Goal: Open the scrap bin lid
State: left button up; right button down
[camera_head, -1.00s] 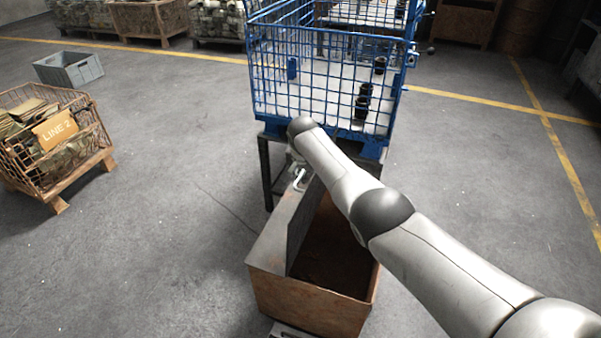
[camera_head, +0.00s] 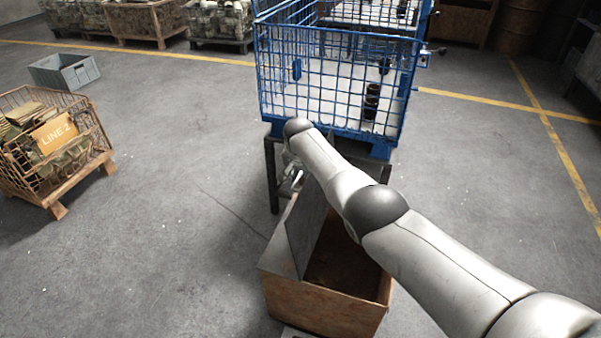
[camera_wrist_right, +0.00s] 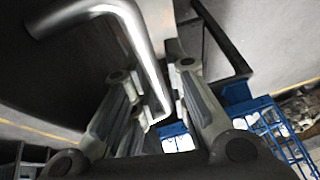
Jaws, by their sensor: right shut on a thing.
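The scrap bin (camera_head: 325,305) is a rusty brown box below the blue cage. Its grey lid (camera_head: 307,238) stands up on edge, tilted to the left, and the right part of the bin's top is open, with a dark brown inside. The lid's handle (camera_head: 298,180) is a bent metal bar, large in the right wrist view (camera_wrist_right: 147,60). My right gripper (camera_head: 292,172) is at the handle, partly hidden behind my arm; its fingers (camera_wrist_right: 157,95) are closed around the bar in the wrist view. My left gripper is not in view.
A blue wire cage (camera_head: 335,85) with dark parts stands on a dark stand just behind the bin. A wire crate marked LINE 2 (camera_head: 55,150) and a grey tote (camera_head: 64,72) stand at the left. The floor between them and the bin is clear.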

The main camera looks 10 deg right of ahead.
jog(key=c, duration=1.7)
grip_release()
jog(key=shift+a+f, duration=0.35)
jog(key=shift+a, duration=0.25)
jog(key=shift+o, duration=0.9)
jog(key=shift+w+a+f, duration=0.1)
jog(key=shift+w+f, duration=0.1)
jog(key=shift+w, duration=0.05)
jog(key=shift+s+d+r, duration=0.1)
jog(key=shift+d+r, duration=0.2)
jog(key=shift+a+v, duration=0.2)
jog(key=shift+v, duration=5.6)
jog(key=shift+f, duration=0.1)
